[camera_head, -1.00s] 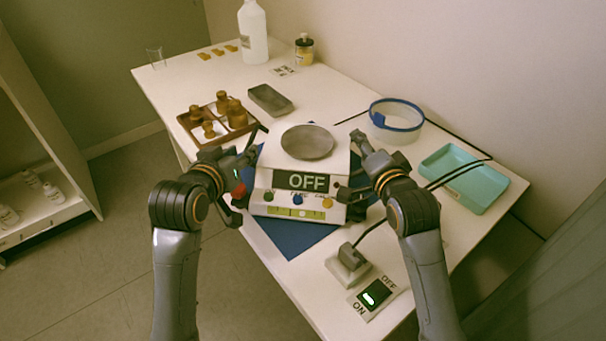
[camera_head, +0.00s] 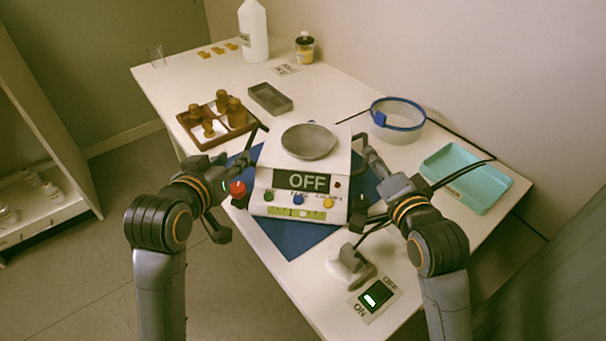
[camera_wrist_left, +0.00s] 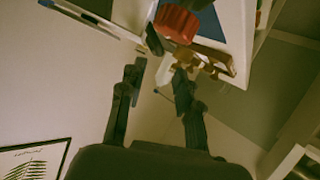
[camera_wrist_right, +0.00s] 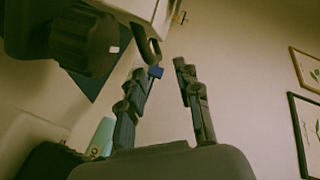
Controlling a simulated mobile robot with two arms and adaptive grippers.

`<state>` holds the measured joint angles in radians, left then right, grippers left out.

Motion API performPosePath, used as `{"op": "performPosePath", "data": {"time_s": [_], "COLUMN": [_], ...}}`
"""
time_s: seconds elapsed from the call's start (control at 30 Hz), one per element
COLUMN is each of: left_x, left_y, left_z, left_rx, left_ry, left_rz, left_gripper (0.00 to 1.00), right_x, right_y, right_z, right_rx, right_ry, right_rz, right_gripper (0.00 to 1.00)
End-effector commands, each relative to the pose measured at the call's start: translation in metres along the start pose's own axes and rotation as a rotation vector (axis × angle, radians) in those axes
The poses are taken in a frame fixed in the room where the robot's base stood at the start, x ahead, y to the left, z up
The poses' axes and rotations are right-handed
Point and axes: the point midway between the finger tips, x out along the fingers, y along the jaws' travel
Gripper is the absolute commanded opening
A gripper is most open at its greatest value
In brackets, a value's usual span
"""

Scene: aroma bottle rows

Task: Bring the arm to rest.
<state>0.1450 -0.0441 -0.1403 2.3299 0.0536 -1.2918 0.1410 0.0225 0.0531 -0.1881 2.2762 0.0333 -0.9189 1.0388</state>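The task names only the arm. My left gripper (camera_head: 238,186) is open and empty at the left side of the scale (camera_head: 306,175), close to a red knob (camera_head: 237,188). In the left wrist view its two fingers (camera_wrist_left: 158,75) stand apart, with the red knob (camera_wrist_left: 177,22) beyond them. My right gripper (camera_head: 359,180) is open and empty at the scale's right side. In the right wrist view its fingers (camera_wrist_right: 166,72) are apart, with a black knob (camera_wrist_right: 85,45) to their left. Whether any fingertip touches the scale cannot be told.
The scale reads OFF and stands on a blue mat (camera_head: 290,243). A teal tray (camera_head: 468,178) and a clear blue-rimmed container (camera_head: 397,120) are to the right. A power switch (camera_head: 376,296) is in front. A wooden bottle rack (camera_head: 190,135) and a grey tray (camera_head: 270,99) are behind.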

Motion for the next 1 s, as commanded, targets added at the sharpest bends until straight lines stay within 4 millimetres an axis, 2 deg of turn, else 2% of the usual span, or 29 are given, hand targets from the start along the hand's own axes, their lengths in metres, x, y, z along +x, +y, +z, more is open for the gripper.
{"op": "performPosePath", "data": {"time_s": [0.2, 0.67, 0.77, 1.0], "left_x": [0.000, -0.001, -0.003, -0.019], "left_y": [0.000, 0.000, 0.002, 0.009], "left_z": [-0.001, -0.002, -0.009, -0.047], "left_rx": [0.000, 0.000, 0.000, 0.000], "left_ry": [0.000, 0.000, 0.001, 0.000], "left_rz": [0.000, 0.000, 0.000, 0.000], "left_gripper": [0.33, 0.33, 0.33, 0.33], "right_x": [-0.012, -0.013, -0.014, -0.023], "right_y": [-0.003, -0.004, -0.011, -0.046], "right_z": [-0.002, -0.003, -0.007, -0.030], "right_rx": [-0.002, -0.002, -0.002, -0.002], "right_ry": [0.004, 0.005, 0.006, 0.006], "right_rz": [-0.006, -0.007, -0.008, -0.007], "right_gripper": [0.33, 0.33, 0.33, 0.33]}}
